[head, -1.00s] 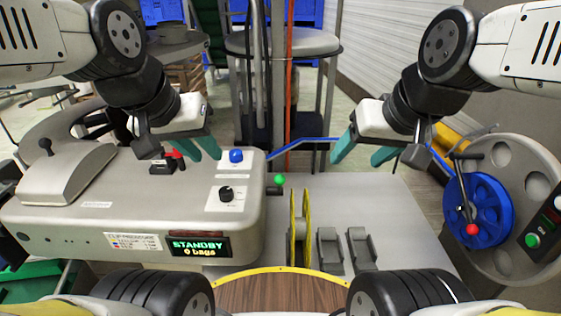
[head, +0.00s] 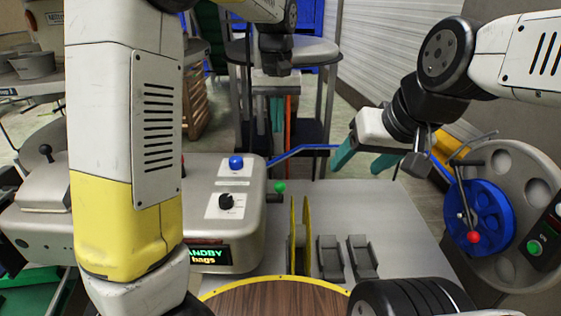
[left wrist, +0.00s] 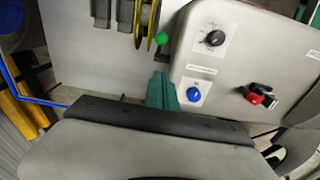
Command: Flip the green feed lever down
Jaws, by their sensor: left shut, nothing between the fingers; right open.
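The green feed lever (head: 279,188) shows as a round green knob on a short dark arm at the right side of the grey machine (head: 245,215). Its knob also shows in the left wrist view (left wrist: 162,39), just above the fingertips. My left gripper (head: 277,118) is shut and empty, its teal fingers pointing down behind the machine, beyond the lever. The fingertips (left wrist: 160,84) appear apart from the knob. My right gripper (head: 364,157) is open and empty at the right, above the table's back edge.
A blue button (head: 236,162) and black dial (head: 226,202) sit on the machine top. A yellow-rimmed disc (head: 304,235) stands right of the lever. A blue reel (head: 482,214) is at the right. My left arm hides part of the machine.

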